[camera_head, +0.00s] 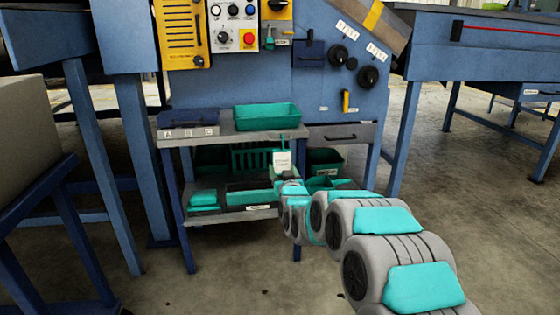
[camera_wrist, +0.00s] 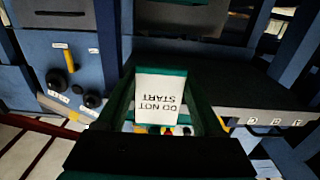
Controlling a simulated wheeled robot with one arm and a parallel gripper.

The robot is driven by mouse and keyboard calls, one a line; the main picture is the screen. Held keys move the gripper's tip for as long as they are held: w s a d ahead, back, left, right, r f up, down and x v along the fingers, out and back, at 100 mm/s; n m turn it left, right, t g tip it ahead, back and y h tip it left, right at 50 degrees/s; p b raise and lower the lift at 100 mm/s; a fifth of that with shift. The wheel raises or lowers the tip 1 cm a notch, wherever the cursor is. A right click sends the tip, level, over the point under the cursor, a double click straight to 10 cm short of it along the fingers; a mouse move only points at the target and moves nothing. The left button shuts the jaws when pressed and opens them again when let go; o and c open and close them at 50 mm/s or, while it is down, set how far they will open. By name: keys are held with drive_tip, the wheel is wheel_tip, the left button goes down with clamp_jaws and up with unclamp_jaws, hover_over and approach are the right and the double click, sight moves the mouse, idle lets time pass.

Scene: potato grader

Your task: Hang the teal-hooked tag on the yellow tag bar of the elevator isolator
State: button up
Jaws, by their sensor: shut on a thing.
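A white tag (camera_head: 282,161) with a teal hook hangs upright at my gripper (camera_head: 287,180), in front of the shelf cart. In the wrist view the tag (camera_wrist: 160,97) reads "DO NOT START" upside down, between the green fingers of my gripper (camera_wrist: 160,74). The gripper is shut on it. In the head view a yellow isolator plate (camera_head: 285,11) with a black switch is at the top edge, well above the gripper and partly cut off. I cannot make out its tag bar. A small teal item (camera_head: 270,40) hangs below it.
The cart (camera_head: 225,135) behind the gripper carries a teal tray (camera_head: 267,118) and a dark blue box (camera_head: 188,123). Control panel (camera_head: 234,25) and black knobs (camera_head: 338,55) project from the blue machine. A yellow handle (camera_head: 346,101) sits lower right. Floor at left front is clear.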

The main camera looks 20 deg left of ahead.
drive_tip(key=shift+v, duration=2.9)
drive_tip(key=shift+r, duration=0.1)
drive_tip(key=w+d+r+m+t+h, duration=0.1)
drive_tip(key=w+d+m+h, duration=0.15)
drive_tip(key=d, duration=1.25)
drive_tip(key=w+d+r+m+t+h, duration=0.15)
drive_tip(key=d+h, duration=0.25)
drive_tip(key=d, duration=1)
drive_tip(key=w+d+m+h, duration=0.2)
drive_tip(key=w+d+h, duration=0.1)
drive_tip(key=d, duration=1.2)
wheel_tip(320, 180, up, 13)
drive_tip(key=p, duration=1.3)
drive_tip(key=shift+a+r, duration=0.2)
drive_tip(key=shift+a, duration=0.15)
drive_tip(key=shift+s, duration=0.1)
